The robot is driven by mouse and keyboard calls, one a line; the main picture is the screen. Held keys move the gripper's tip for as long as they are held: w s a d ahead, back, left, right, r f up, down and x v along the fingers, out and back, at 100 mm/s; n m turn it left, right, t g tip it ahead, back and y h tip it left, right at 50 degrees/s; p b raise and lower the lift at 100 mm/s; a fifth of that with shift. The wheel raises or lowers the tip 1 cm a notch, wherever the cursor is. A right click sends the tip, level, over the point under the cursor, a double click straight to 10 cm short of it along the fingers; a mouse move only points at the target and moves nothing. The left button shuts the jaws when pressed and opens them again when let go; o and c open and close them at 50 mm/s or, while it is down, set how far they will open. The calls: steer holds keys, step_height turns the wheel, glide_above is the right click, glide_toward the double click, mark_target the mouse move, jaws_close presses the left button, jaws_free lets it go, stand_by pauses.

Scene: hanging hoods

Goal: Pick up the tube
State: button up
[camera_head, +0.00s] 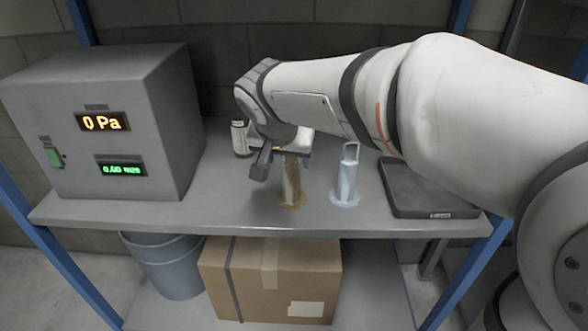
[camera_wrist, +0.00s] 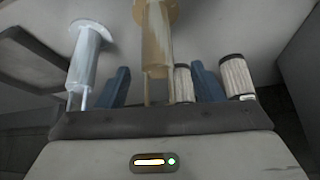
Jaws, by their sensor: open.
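Two tube-like things stand upright on the grey shelf. One is tan (camera_head: 291,185), with a wide round foot. The other is pale blue-white (camera_head: 348,178), to its right, with a loop-like top. My gripper (camera_head: 289,157) is open and points down over the tan tube, hiding its top in the head view. In the wrist view, my gripper's blue fingers (camera_wrist: 161,75) stand either side of the tan tube (camera_wrist: 156,45), apart from it. The pale tube (camera_wrist: 87,55) is outside the fingers, at the left. I cannot tell how deep the tan tube sits between them.
A grey box with lit displays (camera_head: 105,120) stands at the left. A small white cylinder (camera_head: 239,139) is behind and left of my gripper; pleated cylinders (camera_wrist: 236,77) show in the wrist view. A dark flat plate (camera_head: 428,192) lies right. A carton (camera_head: 265,280) and bin (camera_head: 165,265) are below.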

mark_target(290, 163)
steer(key=x, duration=0.5)
steer(key=shift+d, duration=0.15)
steer(key=shift+r, duration=0.1)
steer(key=c, duration=1.2)
